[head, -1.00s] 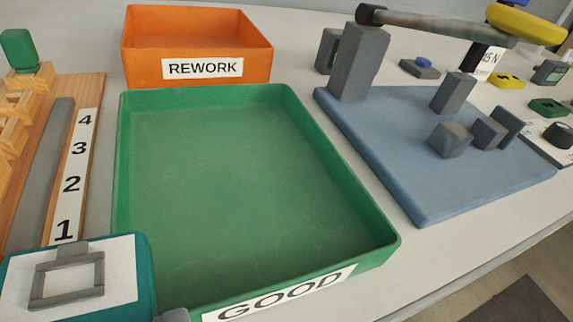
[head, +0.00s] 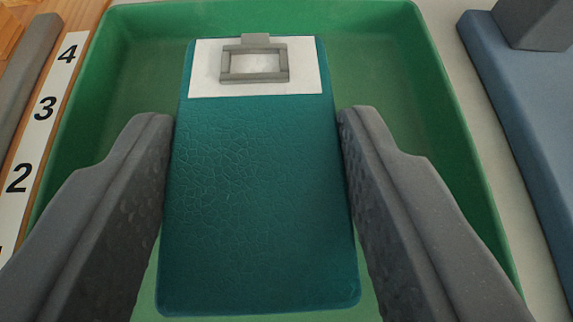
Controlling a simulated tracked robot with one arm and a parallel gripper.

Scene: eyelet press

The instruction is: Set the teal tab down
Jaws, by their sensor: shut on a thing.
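The teal tab (head: 258,200) is a flat, leathery rectangle in the middle of the head view. Its far end has a white patch (head: 210,85) with a grey rectangular frame (head: 254,63) on it. My gripper (head: 257,118) is shut on the tab, with one grey finger along each long side. The tab is over the green tray (head: 440,90), within its walls as seen from here. I cannot tell whether its underside touches the tray floor.
A wooden rack with a strip of numbers (head: 42,108) stands left of the tray. A blue base plate (head: 510,90) with a grey block (head: 535,22) lies to the right, past a strip of bare table (head: 478,120). Tray floor shows around the tab.

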